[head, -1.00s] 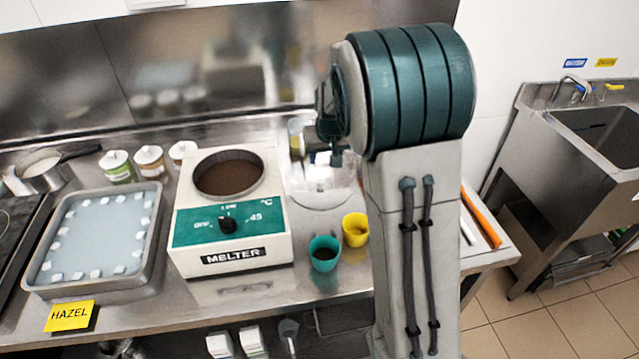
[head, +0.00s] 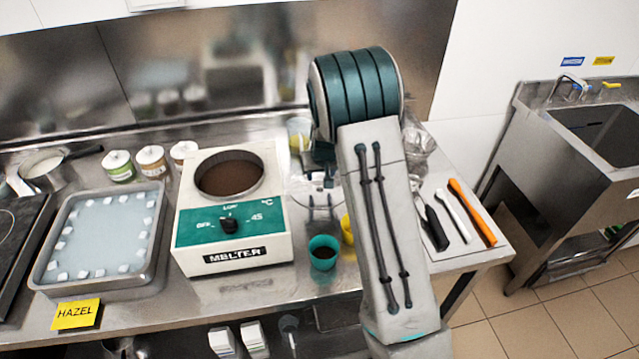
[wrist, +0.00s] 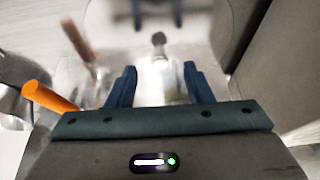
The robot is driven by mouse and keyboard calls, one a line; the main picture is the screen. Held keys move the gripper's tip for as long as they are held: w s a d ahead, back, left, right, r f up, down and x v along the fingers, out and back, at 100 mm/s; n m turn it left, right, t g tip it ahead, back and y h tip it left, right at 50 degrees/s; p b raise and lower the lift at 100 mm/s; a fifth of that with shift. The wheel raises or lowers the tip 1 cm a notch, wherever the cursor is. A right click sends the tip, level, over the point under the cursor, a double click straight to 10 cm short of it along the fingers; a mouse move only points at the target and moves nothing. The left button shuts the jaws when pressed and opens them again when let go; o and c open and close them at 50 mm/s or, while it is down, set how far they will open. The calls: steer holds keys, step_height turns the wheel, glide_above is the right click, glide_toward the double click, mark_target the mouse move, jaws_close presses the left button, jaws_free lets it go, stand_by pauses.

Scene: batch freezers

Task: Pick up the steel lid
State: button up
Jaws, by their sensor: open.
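I cannot clearly pick out the steel lid. In the head view, a pale, shiny round shape (head: 300,190) lies on the counter right of the melter, partly hidden by my arm. I cannot tell whether it is the lid. My gripper (head: 320,207) is over that area, fingers pointing down. In the wrist view, my gripper (wrist: 160,88) is open, with two blue fingers apart and nothing clearly held. A small dark knob-like shape (wrist: 158,40) shows beyond the fingertips, blurred. I cannot tell what it belongs to.
The white melter (head: 232,215) with brown contents stands left of my gripper. A teal cup (head: 323,262) and a mostly hidden yellow cup (head: 347,229) stand in front. Left is a steel tray (head: 95,290). An orange-handled tool (head: 472,212) lies right, before the sink (head: 590,160).

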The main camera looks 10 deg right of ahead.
mark_target(319, 179)
steer(key=shift+p+x, duration=0.3)
steer(key=shift+x, duration=1.2)
jaws_close()
steer(key=shift+r, duration=0.1)
